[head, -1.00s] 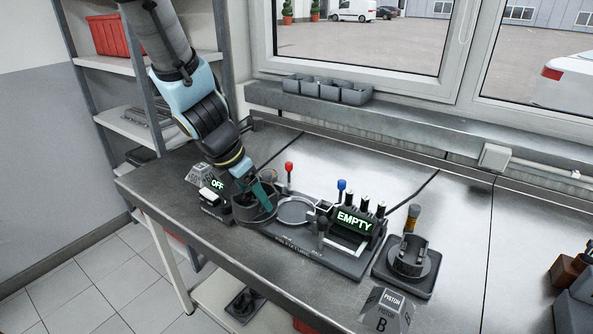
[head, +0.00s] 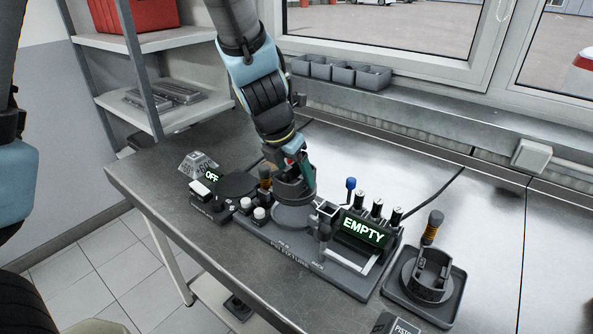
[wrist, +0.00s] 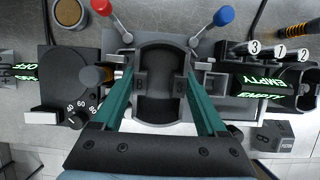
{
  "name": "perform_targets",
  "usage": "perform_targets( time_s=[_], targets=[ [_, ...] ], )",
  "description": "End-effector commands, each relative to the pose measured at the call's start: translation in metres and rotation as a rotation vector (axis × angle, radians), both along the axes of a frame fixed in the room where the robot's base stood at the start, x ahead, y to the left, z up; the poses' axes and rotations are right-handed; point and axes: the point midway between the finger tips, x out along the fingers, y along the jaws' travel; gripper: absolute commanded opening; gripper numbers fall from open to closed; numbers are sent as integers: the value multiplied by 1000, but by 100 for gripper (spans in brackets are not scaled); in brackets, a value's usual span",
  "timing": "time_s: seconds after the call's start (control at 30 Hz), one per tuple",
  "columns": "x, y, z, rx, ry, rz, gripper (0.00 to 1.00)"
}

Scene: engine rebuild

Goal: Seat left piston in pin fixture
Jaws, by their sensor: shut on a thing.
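My gripper (head: 298,172) is shut on a dark grey, hollow piston (head: 288,188) over the round seat (head: 296,218) of the pin fixture (head: 318,270). In the wrist view the piston (wrist: 160,95) lies between the two teal fingers of my gripper (wrist: 159,82). It looks upright and roughly centred between the red lever (wrist: 102,8) and the blue lever (wrist: 224,15). I cannot tell whether its underside touches the seat. The fixture display (head: 363,232) reads EMPTY.
A heater unit with a dark round plate (head: 237,185) and an OFF display (head: 211,176) stands left of the fixture. A second piston (head: 430,270) sits on a stand (head: 446,300) to the right, an orange-handled tool (head: 432,228) beside it. Bare bench lies behind.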

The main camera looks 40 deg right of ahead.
Motion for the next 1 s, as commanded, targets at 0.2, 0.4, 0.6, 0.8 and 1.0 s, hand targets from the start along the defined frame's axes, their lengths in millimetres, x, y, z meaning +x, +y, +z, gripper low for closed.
perform_targets(
  time_s=[0.2,0.4,0.6,0.8,1.0],
  targets=[
    [0,0,-16,-2,-1,0,0],
    [1,0,-32,-2,-2,-1,0],
    [1,-1,-42,-2,-1,0,0],
    [1,-1,-43,-2,-1,0,0],
    [1,0,-43,-2,-1,0,0]
  ],
)
